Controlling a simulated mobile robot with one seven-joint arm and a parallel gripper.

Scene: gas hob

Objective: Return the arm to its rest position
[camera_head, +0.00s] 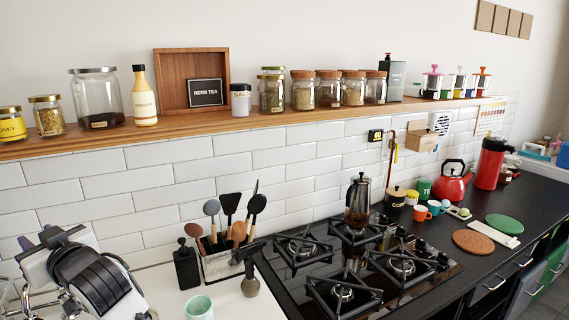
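I do not see my gripper's fingers in the head view, so its opening and anything in it are hidden from me. A grey and black rounded form fills the bottom left corner; I cannot tell whether it is part of my arm. The gas hob (327,286) is set in the dark counter at the lower middle.
A utensil holder (222,265), a dark bottle (187,267) and a pale green cup (199,308) stand left of the hob. A red kettle (452,184) and red flask (490,163) stand right. A wooden shelf (215,129) with several jars runs above.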

